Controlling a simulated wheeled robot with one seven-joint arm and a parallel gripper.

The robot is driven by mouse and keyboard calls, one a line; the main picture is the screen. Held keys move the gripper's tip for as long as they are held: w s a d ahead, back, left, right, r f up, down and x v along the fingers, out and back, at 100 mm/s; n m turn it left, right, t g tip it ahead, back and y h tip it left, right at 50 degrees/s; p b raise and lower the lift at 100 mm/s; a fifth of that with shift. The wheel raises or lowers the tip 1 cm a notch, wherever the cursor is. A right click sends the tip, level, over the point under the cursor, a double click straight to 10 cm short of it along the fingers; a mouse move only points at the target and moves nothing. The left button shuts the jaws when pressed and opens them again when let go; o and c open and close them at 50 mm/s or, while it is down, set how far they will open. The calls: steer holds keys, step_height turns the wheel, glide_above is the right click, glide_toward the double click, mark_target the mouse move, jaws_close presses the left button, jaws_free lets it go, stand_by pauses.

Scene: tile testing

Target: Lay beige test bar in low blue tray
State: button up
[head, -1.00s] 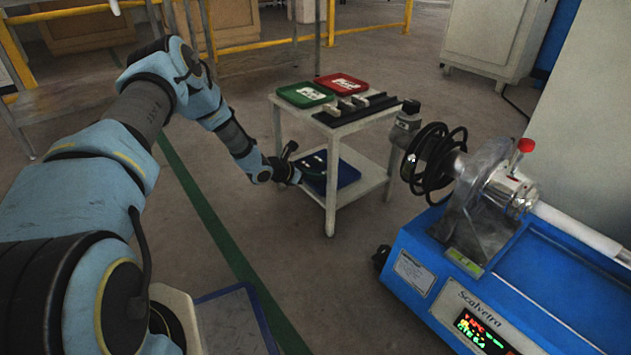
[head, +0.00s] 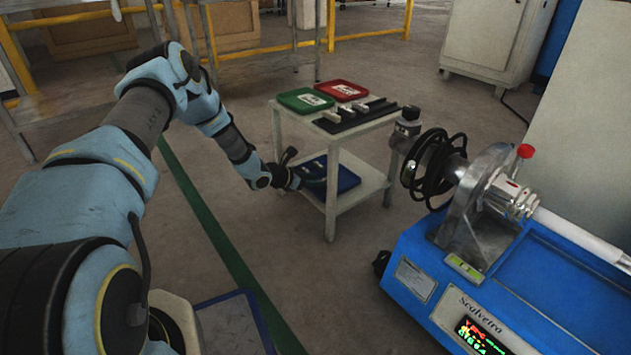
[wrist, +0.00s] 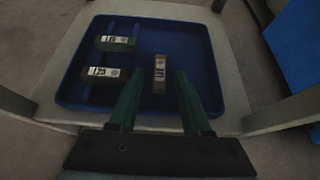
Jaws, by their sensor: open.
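The low blue tray (head: 346,180) lies on the lower shelf of the small trolley; it fills much of the wrist view (wrist: 193,38). In the wrist view a beige-looking bar (wrist: 159,70) with a black-and-white label lies in the tray, pointing away from me. Two other labelled bars, a greenish one (wrist: 116,43) and a brownish one (wrist: 102,72), lie crosswise in its left part. My gripper (wrist: 160,82) is open, its fingertips either side of the beige bar's near part and not visibly pressed on it. In the head view my gripper (head: 291,170) is at the tray's left side.
The trolley's upper shelf (head: 335,128) is close above, carrying a green tray (head: 305,100), a red tray (head: 345,90) and a black rack (head: 355,117) with pale bars. Trolley legs (head: 331,205) stand near my gripper. A blue machine (head: 420,285) stands at right.

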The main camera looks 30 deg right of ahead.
steer(key=s+a+r+m+y+p, duration=0.1)
steer(key=s+a+r+m+y, duration=0.3)
steer(key=s+a+r+m, duration=0.3)
steer(key=s+a+r+m+y+p, duration=0.2)
steer(key=s+a+r+m+y, duration=0.2)
steer(key=a+r, duration=1)
steer(key=s+a+r+m+y+p, duration=0.1)
steer(key=s+a+r+m+y, duration=0.2)
steer(key=s+a+r+m, duration=0.7)
steer(key=a+r, duration=0.1)
steer(key=a, duration=1.1)
steer(key=shift+s+g+y+p, duration=0.15)
steer(key=shift+g+y+p, duration=0.15)
steer(key=shift+g+y, duration=0.1)
steer(key=shift+r, duration=0.1)
step_height(320, 180, up, 46)
steer(key=p, duration=4.6)
steer(key=shift+r, duration=0.15)
